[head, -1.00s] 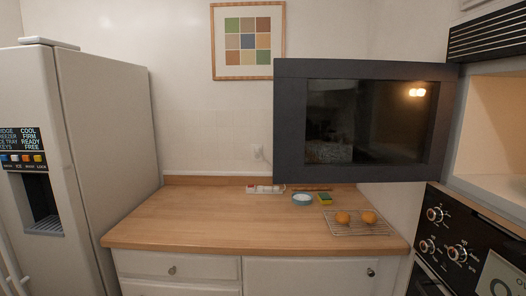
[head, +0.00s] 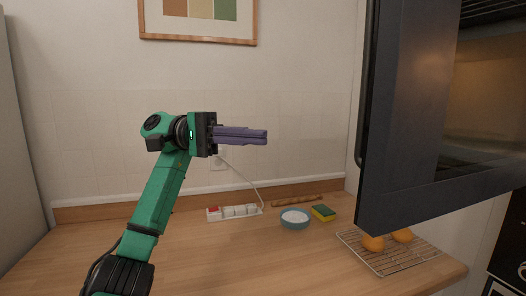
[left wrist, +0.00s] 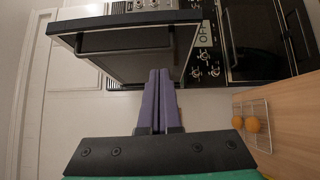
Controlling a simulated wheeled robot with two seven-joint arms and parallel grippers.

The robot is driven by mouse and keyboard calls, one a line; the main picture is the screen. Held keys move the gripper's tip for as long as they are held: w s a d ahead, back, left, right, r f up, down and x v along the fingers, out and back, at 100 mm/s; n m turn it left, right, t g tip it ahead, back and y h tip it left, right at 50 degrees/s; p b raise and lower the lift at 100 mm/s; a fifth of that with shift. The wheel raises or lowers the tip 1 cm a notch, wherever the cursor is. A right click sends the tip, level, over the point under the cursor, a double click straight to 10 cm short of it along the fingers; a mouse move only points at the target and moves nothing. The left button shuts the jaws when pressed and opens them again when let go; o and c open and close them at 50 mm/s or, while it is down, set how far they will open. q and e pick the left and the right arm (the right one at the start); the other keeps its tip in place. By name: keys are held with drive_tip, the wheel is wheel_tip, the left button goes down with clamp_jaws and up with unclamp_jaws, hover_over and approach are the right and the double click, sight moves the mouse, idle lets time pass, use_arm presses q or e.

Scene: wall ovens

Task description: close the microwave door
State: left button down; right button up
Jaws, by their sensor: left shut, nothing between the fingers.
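The microwave door (head: 415,130) is a dark grey panel standing open at the right of the head view, seen at a steep angle. Behind it the lit microwave cavity (head: 490,95) shows. My left gripper (head: 266,136) has purple fingers pressed together with nothing between them. It is raised above the counter, left of the door, with a gap between in the head view. In the left wrist view the shut fingers (left wrist: 158,75) point toward the dark door (left wrist: 120,66); whether they touch it cannot be told. My right gripper is not in view.
On the wooden counter (head: 185,262) are a power strip (head: 236,212), a blue bowl (head: 296,220), a sponge (head: 323,213), a rolling pin (head: 298,201) and a wire rack (head: 385,262) with oranges (head: 373,243) below the door. The air left of the door is clear.

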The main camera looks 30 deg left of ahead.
use_arm(q)
drive_tip(key=s+d+p, duration=0.1)
drive_tip(key=d+p, duration=0.1)
drive_tip(key=d, duration=1.2)
drive_tip(key=shift+s+d+r, duration=0.2)
drive_tip(key=shift+s+d, duration=0.1)
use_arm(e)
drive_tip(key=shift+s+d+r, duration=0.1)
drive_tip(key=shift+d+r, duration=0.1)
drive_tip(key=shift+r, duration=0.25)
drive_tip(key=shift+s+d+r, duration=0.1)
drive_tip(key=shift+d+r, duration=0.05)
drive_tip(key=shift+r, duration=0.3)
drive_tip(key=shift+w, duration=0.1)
